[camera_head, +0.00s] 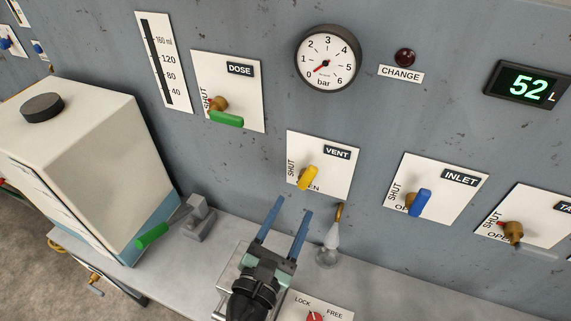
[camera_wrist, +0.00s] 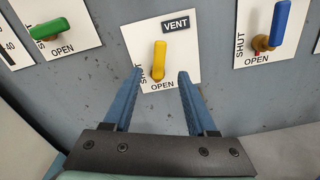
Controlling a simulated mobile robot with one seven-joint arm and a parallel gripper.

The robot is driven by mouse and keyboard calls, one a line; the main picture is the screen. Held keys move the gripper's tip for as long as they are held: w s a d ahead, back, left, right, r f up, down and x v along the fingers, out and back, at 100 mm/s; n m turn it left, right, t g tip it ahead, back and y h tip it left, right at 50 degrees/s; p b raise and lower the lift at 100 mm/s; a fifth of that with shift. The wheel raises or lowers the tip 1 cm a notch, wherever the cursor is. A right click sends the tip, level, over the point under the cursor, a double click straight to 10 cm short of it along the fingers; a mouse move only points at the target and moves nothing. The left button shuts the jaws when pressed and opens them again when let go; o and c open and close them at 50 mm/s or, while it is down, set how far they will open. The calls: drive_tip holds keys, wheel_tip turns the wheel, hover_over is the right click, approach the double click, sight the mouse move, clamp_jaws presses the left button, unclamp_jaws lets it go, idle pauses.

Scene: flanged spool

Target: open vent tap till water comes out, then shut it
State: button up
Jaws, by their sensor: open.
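The vent tap has a yellow handle (camera_head: 308,179) on a white plate marked SHUT at left and OPEN at the bottom. The handle stands roughly upright, along the OPEN direction; it also shows in the wrist view (camera_wrist: 160,56). My gripper (camera_head: 293,207) is open and empty, just below and in front of the handle. In the wrist view its two blue fingers (camera_wrist: 160,73) reach up on either side of the handle's lower end, with gaps both sides. A brass spout (camera_head: 339,212) sits below the plate, with a clear teardrop shape (camera_head: 327,255) beneath; I cannot tell whether water runs.
The green dose handle (camera_head: 227,119) lies level at left; the blue inlet handle (camera_head: 420,203) stands upright at right. The gauge (camera_head: 327,60) reads near 0 bar and the display (camera_head: 526,83) shows 52. A green-handled lever (camera_head: 153,236) and a LOCK/FREE plate (camera_head: 333,306) are nearby.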

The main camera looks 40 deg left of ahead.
drive_tip(key=shift+v, duration=1.15)
drive_tip(key=w+d+r+m+t+h, duration=0.2)
drive_tip(key=w+d+r+m, duration=0.15)
drive_tip(key=r+m, duration=0.4)
drive_tip(key=w+d+r+m+t+h, duration=0.1)
drive_tip(key=w+d+r+m, duration=0.25)
drive_tip(key=r+m, duration=0.4)
drive_tip(key=w+d+r+m+t+h, duration=0.25)
drive_tip(key=d+r+m, duration=0.2)
drive_tip(key=r, duration=0.55)
drive_tip(key=s+d+r+m+t, duration=0.1)
drive_tip(key=s+d+r+m, duration=0.2)
drive_tip(key=r+m, duration=0.2)
drive_tip(key=s+d+r+m+t, duration=0.2)
drive_tip(key=r+m, duration=0.3)
drive_tip(key=r, duration=0.6)
drive_tip(key=s+d+r+m+t, duration=0.1)
drive_tip(key=s+d+r+m, duration=0.3)
drive_tip(key=r+m, duration=0.2)
wheel_tip(320, 180, up, 2)
drive_tip(key=shift+w+f+t+y, duration=0.1)
drive_tip(key=shift+t+y, duration=0.15)
